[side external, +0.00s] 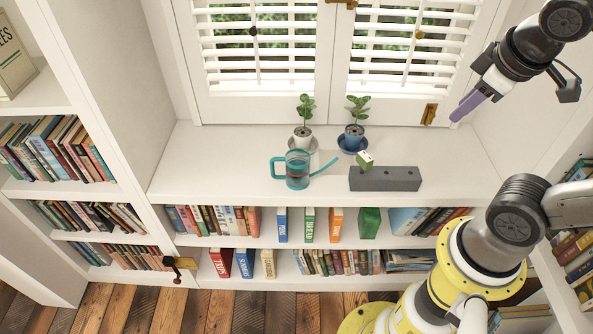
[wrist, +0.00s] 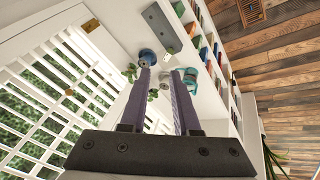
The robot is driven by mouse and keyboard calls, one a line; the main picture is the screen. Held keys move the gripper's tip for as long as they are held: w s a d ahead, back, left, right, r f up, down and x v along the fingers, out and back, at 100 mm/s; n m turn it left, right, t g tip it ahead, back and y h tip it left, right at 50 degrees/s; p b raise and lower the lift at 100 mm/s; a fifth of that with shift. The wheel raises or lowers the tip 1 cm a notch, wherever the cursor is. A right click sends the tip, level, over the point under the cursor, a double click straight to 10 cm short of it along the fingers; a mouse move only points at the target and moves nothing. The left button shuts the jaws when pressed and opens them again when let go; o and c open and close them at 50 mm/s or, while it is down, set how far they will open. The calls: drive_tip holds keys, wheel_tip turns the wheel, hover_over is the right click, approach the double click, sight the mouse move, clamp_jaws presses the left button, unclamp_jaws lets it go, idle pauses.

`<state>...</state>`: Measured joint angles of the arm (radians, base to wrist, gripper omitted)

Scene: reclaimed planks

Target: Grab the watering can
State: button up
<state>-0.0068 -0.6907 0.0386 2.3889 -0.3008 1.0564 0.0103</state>
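The teal watering can (side external: 298,172) stands upright on the white window ledge, left of centre in the side view. Its loop handle points left and its thin spout points up to the right. In the wrist view the watering can (wrist: 190,77) shows beyond and just right of the fingertips. My gripper (side external: 467,105), with purple fingers, is up in the air at the right, well away from the can. In the wrist view the two fingers of my gripper (wrist: 160,69) are apart with nothing held between them.
Behind the can stand a plant in a white pot (side external: 302,138) and one in a blue pot (side external: 353,138), on saucers. A grey block (side external: 385,179) lies to the right, with a small green-and-white cube (side external: 365,158) at its back edge. Shuttered windows (side external: 260,50) stand behind the ledge.

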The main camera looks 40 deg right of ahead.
drive_tip(key=w+d+r+n+g+h, duration=0.25)
drive_tip(key=w+d+n+h, duration=0.35)
drive_tip(key=w, duration=0.5)
drive_tip(key=n+t+h, duration=0.5)
drive_tip(key=n+t, duration=0.6)
drive_tip(key=n, duration=0.5)
hover_over(273, 165)
drive_tip(key=s, duration=0.4)
wheel_tip(273, 165, down, 22)
drive_tip(key=s+a+f+n+t+y, duration=0.1)
drive_tip(key=s+a+f+n+y, duration=0.15)
drive_tip(key=f, duration=0.45)
drive_tip(key=s+a+f+n+t+y, duration=0.1)
drive_tip(key=s+a+f+n+y, duration=0.2)
drive_tip(key=f, duration=0.4)
drive_tip(key=shift+n+h, duration=0.25)
drive_tip(key=shift+h, duration=0.5)
drive_tip(key=x, duration=0.9)
drive_tip(key=shift+w+a, duration=0.2)
drive_tip(key=shift+a, duration=0.1)
drive_tip(key=shift+x, duration=2.75)
drive_tip(key=shift+w+a, duration=0.1)
drive_tip(key=shift+a, duration=0.05)
clamp_jaws()
